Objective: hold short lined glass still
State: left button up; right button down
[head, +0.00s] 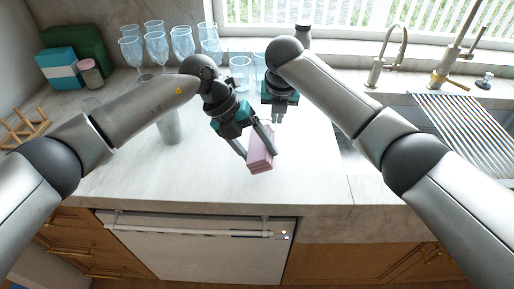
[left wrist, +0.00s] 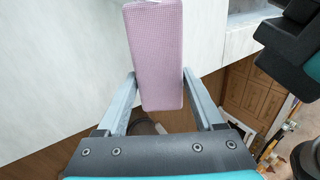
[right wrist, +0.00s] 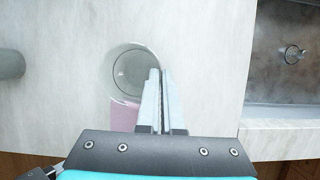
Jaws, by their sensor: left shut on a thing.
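My left gripper (head: 257,147) is shut on a pink sponge (head: 261,155). The sponge sticks out past the fingers in the left wrist view (left wrist: 155,60). A short clear glass (right wrist: 128,72) shows in the right wrist view, its round opening towards the camera; I cannot make out its lines. My right gripper (right wrist: 160,75) has its fingers close together at the glass's right wall, one on each side of it. Pink shows at the glass's lower edge, so the sponge is at or behind it. In the head view my right gripper (head: 279,117) is just above the sponge.
Several tall blue-tinted glasses (head: 156,46) stand at the back of the pale counter (head: 120,180). A greenish glass (head: 169,127) stands left of my grippers. A wooden rack (head: 22,130) is at far left. The sink and drying rack (head: 468,130) are at right.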

pick_arm(q)
jog(key=shift+w+a+f, duration=0.1)
jog(key=shift+a+f, duration=0.1)
jog(key=shift+f, duration=1.65)
pick_arm(e)
jog(key=shift+f, duration=0.1)
pick_arm(q)
jog(key=shift+r, duration=2.1)
jog(key=shift+f, duration=0.1)
jog(key=shift+d+f, duration=0.25)
jog(key=shift+f, duration=0.75)
jog(key=shift+d+f, duration=0.2)
jog(key=shift+f, duration=0.8)
jog(key=shift+r, duration=0.1)
